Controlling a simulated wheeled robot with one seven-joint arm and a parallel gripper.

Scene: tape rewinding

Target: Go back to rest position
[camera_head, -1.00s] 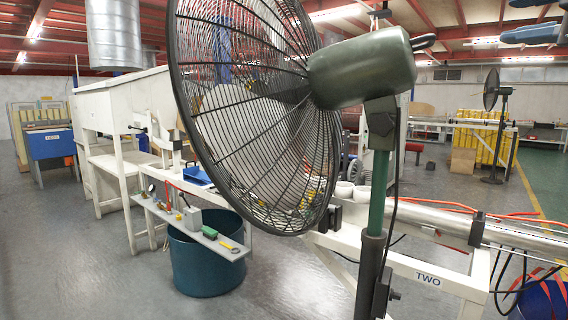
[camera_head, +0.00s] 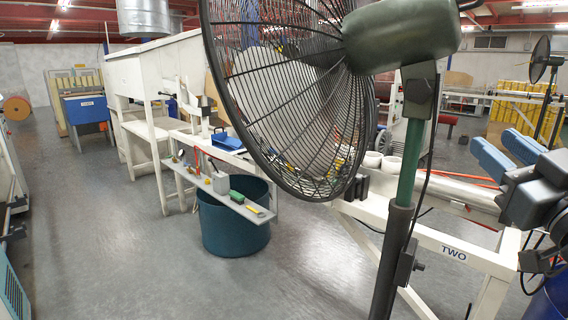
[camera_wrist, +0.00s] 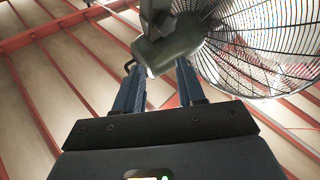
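My gripper (camera_head: 490,138) is at the right of the head view, right of the fan's stand, with its two blue fingers apart and pointing left. In the wrist view my gripper (camera_wrist: 160,68) also shows both fingers apart with nothing held between them. The wrist camera looks up toward the roof.
A large black fan (camera_head: 285,100) on a green and dark stand (camera_head: 408,165) fills the middle foreground; it also shows in the wrist view (camera_wrist: 255,45). Behind are a teal bin (camera_head: 228,228), a tool shelf (camera_head: 195,178) and a white frame (camera_head: 470,245). Grey floor is open at left.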

